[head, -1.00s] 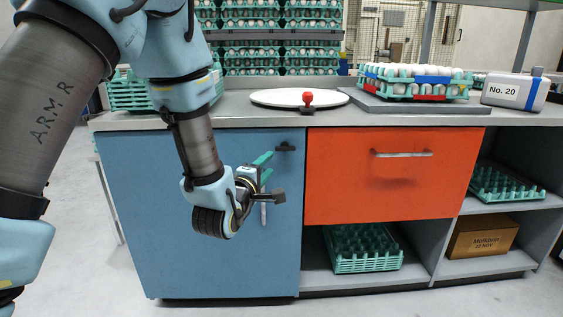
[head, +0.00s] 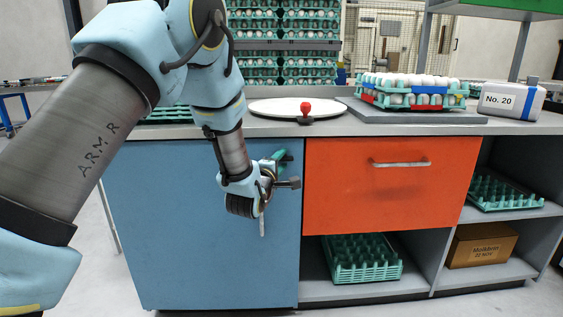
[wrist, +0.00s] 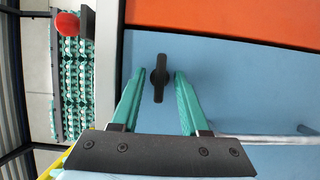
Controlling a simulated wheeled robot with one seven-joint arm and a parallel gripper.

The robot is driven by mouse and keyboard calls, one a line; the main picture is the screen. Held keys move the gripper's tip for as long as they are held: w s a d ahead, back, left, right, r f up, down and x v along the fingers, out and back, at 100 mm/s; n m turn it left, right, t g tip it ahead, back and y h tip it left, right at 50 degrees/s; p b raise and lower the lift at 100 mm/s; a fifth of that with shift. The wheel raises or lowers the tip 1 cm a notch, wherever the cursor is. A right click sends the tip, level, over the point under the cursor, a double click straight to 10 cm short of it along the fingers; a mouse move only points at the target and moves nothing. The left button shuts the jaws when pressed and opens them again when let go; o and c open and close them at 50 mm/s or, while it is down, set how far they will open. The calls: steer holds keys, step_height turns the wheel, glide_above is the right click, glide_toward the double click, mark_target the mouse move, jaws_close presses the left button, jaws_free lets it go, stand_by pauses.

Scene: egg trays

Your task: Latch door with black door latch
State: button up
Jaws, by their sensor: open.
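The blue door (head: 185,230) looks closed, flush beside the orange drawer. The black door latch (wrist: 160,78) is a short bar on the door near its top corner by the drawer. In the wrist view it lies between my two green fingertips, with a gap on each side. Its long axis runs away from the drawer edge, so it lies about level on the door. My gripper (wrist: 159,74) is open and holds nothing. In the head view my gripper (head: 279,157) is at the door's upper right and partly hides the latch.
The door's metal handle (head: 262,222) hangs just below my gripper. The orange drawer (head: 385,195) with its handle is to the right. Above is the countertop (head: 330,128) with a red knob (head: 305,107), a white disc and egg trays.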

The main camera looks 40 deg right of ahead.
steer(key=shift+c, duration=0.2)
jaws_close()
stand_by(0.5)
steer(key=m, duration=0.1)
steer(key=m+y+p, duration=0.1)
steer(key=m, duration=0.2)
steer(key=shift+r+y, duration=0.25)
steer(key=shift+y, duration=0.15)
steer(key=m+y+p, duration=0.2)
steer(key=m, duration=0.2)
steer(key=shift+s+d+r+p, duration=0.1)
steer(key=shift+r+p, duration=0.05)
steer(key=shift+p, duration=0.2)
steer(key=m+t+y+p, duration=0.1)
steer(key=m+y+p, duration=0.1)
steer(key=m+p, duration=0.1)
steer(key=shift+r+p, duration=0.15)
steer(key=shift+p, duration=0.45)
steer(key=m+y+p, duration=0.1)
steer(key=m+p, duration=0.1)
steer(key=p, duration=0.1)
steer(key=shift+d+t, duration=0.1)
steer(key=shift+t, duration=0.3)
steer(key=shift+f+m, duration=0.25)
steer(key=shift+m, duration=0.05)
